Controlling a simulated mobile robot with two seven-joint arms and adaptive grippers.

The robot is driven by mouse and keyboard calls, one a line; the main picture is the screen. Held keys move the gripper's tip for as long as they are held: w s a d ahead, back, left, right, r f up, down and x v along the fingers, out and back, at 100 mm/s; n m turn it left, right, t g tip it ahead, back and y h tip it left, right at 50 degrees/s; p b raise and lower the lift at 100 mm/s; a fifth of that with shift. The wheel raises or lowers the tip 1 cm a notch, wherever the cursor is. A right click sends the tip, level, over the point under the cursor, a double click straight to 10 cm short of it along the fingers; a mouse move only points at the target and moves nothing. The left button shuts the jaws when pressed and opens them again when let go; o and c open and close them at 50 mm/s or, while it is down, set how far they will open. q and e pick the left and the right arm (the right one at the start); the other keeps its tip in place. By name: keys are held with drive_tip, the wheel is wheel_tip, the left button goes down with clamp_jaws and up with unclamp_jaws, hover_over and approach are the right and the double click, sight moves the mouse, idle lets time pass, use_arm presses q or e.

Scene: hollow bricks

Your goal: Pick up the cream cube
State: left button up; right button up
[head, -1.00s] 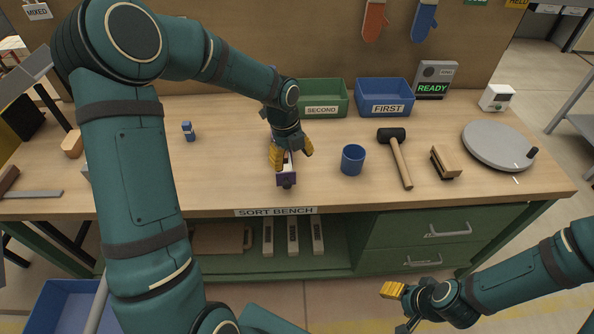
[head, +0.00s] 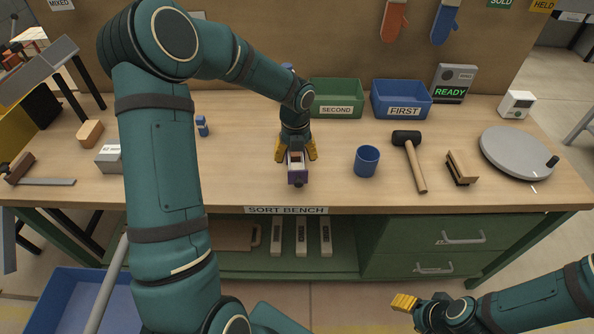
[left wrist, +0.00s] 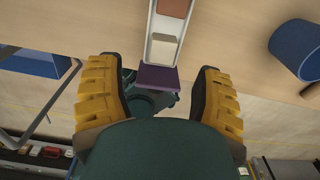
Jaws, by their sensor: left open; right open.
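The cream cube (left wrist: 162,48) shows in the left wrist view inside a narrow pale trough with a purple end (left wrist: 157,78). A reddish-brown block (left wrist: 173,8) lies farther along the same trough. In the head view the trough's purple end (head: 298,178) faces me on the bench, and a pale patch (head: 296,158) shows inside it, perhaps the cube. My left gripper (head: 296,152) is open, its yellow fingers on either side of the trough; in the left wrist view its fingertips (left wrist: 157,68) hold nothing. My right gripper (head: 418,308) is open, low in front of the bench, partly hidden.
A blue cup (head: 367,162) stands right of the trough, with a mallet (head: 413,165) and a brush (head: 461,168) beyond. Green SECOND (head: 336,98) and blue FIRST (head: 402,99) bins stand behind. Bare bench lies left of the trough.

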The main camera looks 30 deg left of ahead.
sight(297, 167)
use_arm(q)
wheel_tip(297, 167, down, 5)
drive_tip(key=shift+w+d+f+b, duration=0.1)
drive_tip(key=shift+w+b, duration=0.05)
drive_tip(key=shift+b, duration=0.4)
clamp_jaws()
